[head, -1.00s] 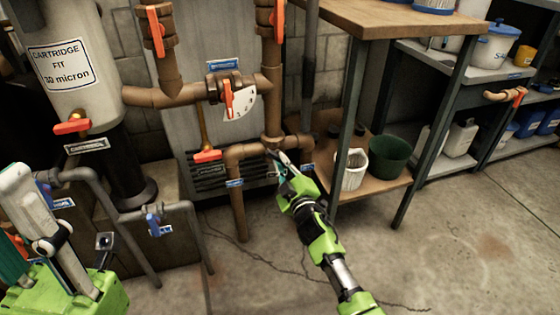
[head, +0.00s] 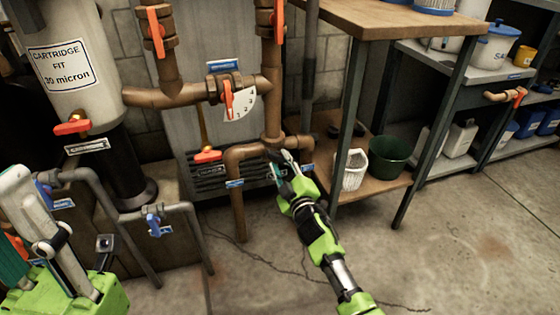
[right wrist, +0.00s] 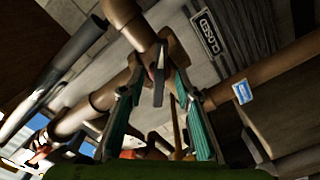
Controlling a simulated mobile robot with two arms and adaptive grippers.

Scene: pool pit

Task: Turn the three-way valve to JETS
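The three-way valve appears to be the brown pipe tee (head: 274,139) low in the middle of the head view; its lettering is too small to read. My right gripper (head: 281,160) is in front of it, fingers apart. In the right wrist view, a dark, narrow lever (right wrist: 158,78) stands between the open teal-padded fingers of my right gripper (right wrist: 161,88); I cannot tell whether they touch it. Part of my left gripper (head: 28,222) shows at the lower left of the head view, far from the tee, its opening unclear.
A red-handled valve (head: 207,156) is left of the tee. The front floor is clear.

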